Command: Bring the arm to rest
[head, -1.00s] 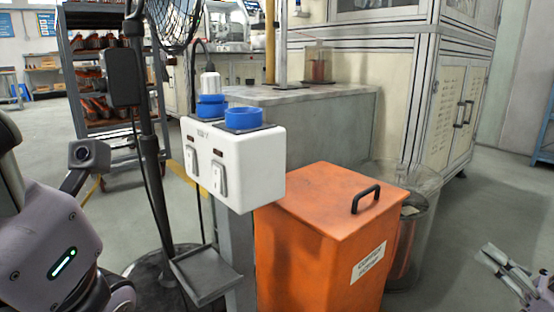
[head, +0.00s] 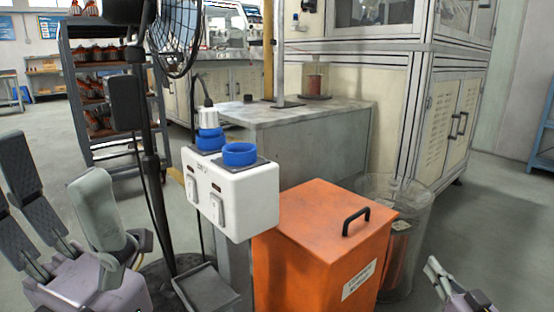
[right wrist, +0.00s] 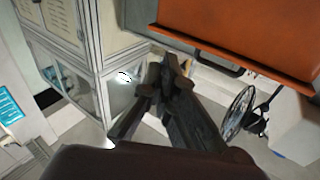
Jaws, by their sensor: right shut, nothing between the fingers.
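My right gripper (head: 434,264) is at the lower right of the head view, in front of the orange bin and to its right. Its fingers are together, with nothing between them. In the right wrist view the dark fingers (right wrist: 168,72) meet at the tips, and the orange bin appears above them. My left gripper (head: 62,165) stands at the lower left of the head view, fingers pointing up and spread apart, with nothing seen between them. Its lavender body is cut off by the bottom edge.
An orange lidded bin (head: 312,232) with a black handle stands in the middle. Next to it are a white switch box (head: 232,203) with blue rings, a clear cylindrical bin (head: 415,222), a grey bench (head: 310,130) and a black fan (head: 176,35). Open floor lies at the right.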

